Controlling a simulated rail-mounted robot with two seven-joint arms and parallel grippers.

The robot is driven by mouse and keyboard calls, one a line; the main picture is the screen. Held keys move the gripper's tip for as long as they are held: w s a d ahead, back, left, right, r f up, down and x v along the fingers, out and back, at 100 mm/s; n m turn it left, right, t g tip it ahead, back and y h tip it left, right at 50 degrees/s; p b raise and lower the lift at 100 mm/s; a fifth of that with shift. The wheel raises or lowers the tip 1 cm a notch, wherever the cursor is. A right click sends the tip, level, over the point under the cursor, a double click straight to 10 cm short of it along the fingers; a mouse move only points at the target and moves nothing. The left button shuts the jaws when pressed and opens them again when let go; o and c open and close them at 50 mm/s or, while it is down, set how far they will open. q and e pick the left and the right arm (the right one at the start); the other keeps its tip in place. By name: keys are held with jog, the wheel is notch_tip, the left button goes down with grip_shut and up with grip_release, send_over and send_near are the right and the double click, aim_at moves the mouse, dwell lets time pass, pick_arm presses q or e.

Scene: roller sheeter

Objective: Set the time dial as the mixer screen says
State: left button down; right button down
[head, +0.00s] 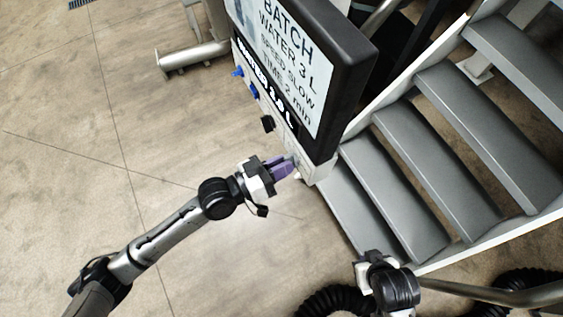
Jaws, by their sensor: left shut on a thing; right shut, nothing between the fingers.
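The mixer screen (283,50) is at the top and reads BATCH, WATER 3 L, SPEED SLOW, TIME 2 min. Below it a pale control panel (317,171) carries blue knobs (253,91) and a black knob (267,124). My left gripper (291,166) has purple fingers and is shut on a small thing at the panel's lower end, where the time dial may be. The fingers hide that thing, so its setting cannot be read. My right gripper (363,276) is at the lower right, away from the panel, shut and empty.
Grey metal stairs (420,150) with a white side rail stand right of the panel. Black ribbed hoses (335,300) lie on the floor at the bottom. A metal foot (192,55) stands at the upper left. The floor at left is clear.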

pick_arm(q)
jog(key=c, duration=1.1)
grip_release()
jog(key=shift+c, duration=0.2)
jog(key=b+v, duration=0.2)
jog(key=v, duration=1.1)
jog(key=shift+s+a+b, duration=0.2)
jog(key=shift+a+b, duration=0.1)
